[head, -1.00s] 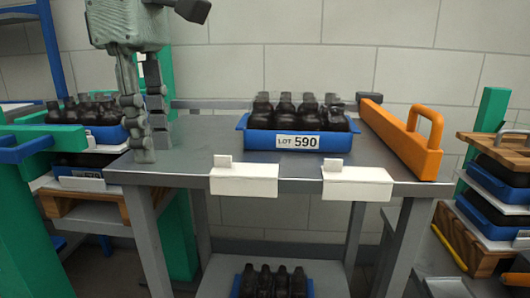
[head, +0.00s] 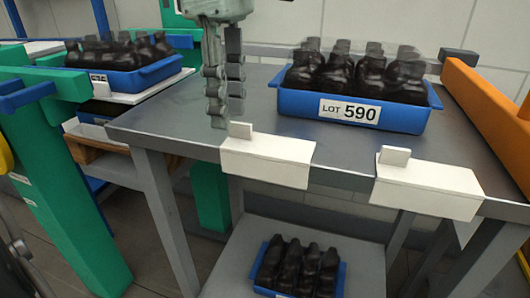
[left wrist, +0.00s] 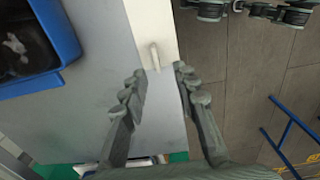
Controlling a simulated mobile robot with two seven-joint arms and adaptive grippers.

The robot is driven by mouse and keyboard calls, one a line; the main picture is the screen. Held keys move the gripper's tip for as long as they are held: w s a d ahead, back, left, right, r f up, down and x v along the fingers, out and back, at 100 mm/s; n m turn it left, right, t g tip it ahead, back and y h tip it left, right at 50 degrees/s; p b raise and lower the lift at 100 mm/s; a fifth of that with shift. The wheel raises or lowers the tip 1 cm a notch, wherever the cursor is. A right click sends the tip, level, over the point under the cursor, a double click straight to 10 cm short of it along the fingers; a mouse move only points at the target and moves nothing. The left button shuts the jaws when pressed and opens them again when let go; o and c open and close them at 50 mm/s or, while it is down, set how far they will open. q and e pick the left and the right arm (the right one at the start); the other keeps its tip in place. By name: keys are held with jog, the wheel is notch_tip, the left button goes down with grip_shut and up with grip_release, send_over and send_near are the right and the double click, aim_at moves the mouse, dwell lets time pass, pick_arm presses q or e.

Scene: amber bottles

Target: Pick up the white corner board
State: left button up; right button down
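Two white corner boards hang over the table's front edge, each with a small upright tab: a left one (head: 268,162) and a right one (head: 428,188). My left gripper (head: 226,112) is open and empty, fingers pointing down, just behind and left of the left board's tab. In the left wrist view, one white board (left wrist: 148,22) runs up from the middle, and its tab (left wrist: 154,54) lies just beyond the gap between my open fingertips (left wrist: 160,78). Dark knuckled parts at the top right there look like my right gripper (left wrist: 252,10); its opening is unclear.
A blue tray of dark bottles (head: 292,103) labelled LOT 590 sits on the grey table (head: 175,118). An orange bar (head: 488,112) lies along the right side. Another blue tray (head: 130,80) stands at left, and one (head: 341,280) is on the lower shelf.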

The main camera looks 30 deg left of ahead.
pick_arm(q)
jog(key=shift+w+f, duration=0.1)
jog(key=shift+f, duration=0.8)
jog(key=shift+c, duration=0.2)
grip_shut()
jog(key=shift+r, duration=0.1)
